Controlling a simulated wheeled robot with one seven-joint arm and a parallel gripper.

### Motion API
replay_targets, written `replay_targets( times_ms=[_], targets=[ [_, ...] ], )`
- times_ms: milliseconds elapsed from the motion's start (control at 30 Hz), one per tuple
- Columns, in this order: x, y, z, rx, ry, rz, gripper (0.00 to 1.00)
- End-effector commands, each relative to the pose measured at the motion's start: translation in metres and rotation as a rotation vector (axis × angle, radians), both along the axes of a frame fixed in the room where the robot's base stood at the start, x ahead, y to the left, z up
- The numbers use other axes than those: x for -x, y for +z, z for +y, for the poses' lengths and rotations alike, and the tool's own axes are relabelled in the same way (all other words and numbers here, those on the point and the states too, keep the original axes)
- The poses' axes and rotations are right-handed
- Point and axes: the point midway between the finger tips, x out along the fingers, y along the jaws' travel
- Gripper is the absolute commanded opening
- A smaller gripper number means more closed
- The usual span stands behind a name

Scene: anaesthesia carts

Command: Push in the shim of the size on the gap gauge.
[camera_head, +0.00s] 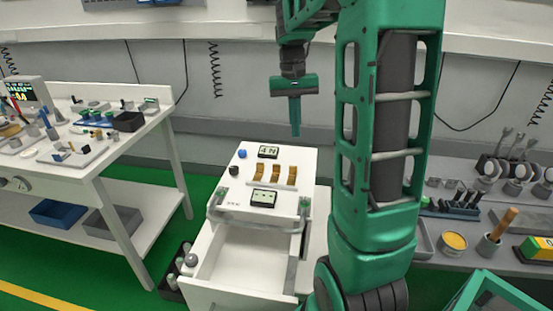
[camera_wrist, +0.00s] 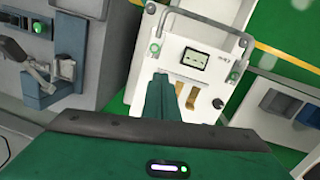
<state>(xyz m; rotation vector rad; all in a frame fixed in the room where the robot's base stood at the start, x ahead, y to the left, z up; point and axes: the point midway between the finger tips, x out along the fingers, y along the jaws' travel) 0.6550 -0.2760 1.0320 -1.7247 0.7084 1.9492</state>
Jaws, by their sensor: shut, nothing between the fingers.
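The white cart (camera_head: 230,205) carries a row of three brass-coloured shims (camera_head: 275,174) on its top. A small dark-framed display (camera_head: 268,151) with large characters, perhaps "4 N", stands behind them. A second, pale display (camera_head: 264,198) lies in front; its reading is too small to tell. I cannot tell which one is the gap gauge. My gripper (camera_head: 295,131) is shut and empty, pointing down above the back of the cart, apart from the shims. In the wrist view my gripper (camera_wrist: 160,77) partly hides the row; two shims (camera_wrist: 193,96) show beside the fingers.
A blue knob (camera_head: 242,154) and a black knob (camera_head: 234,170) stand left of the shims. An open drawer (camera_head: 250,255) lies in front. Cluttered benches stand left (camera_head: 150,118) and right (camera_head: 530,193).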

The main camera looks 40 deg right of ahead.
Motion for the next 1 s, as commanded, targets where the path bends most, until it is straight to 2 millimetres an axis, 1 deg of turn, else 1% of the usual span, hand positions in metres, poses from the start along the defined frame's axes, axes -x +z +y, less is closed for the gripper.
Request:
replay_targets(
  times_ms=[33, 167, 300, 467, 600, 700, 800, 900, 1000],
  targets=[
    [-0.018, -0.004, -0.009, -0.005, -0.008, 0.008, 0.00],
    [-0.059, -0.015, -0.027, -0.021, -0.030, 0.021, 0.00],
    [-0.100, -0.032, -0.048, -0.044, -0.053, 0.033, 0.00],
    [-0.142, -0.059, -0.071, -0.079, -0.085, 0.044, 0.00],
    [-0.173, -0.086, -0.092, -0.114, -0.116, 0.050, 0.00],
    [-0.190, -0.103, -0.104, -0.136, -0.135, 0.051, 0.00],
    [-0.200, -0.117, -0.113, -0.154, -0.151, 0.053, 0.00],
    [-0.206, -0.125, -0.119, -0.164, -0.160, 0.053, 0.00],
    [-0.208, -0.129, -0.121, -0.169, -0.165, 0.052, 0.00]
  ],
)
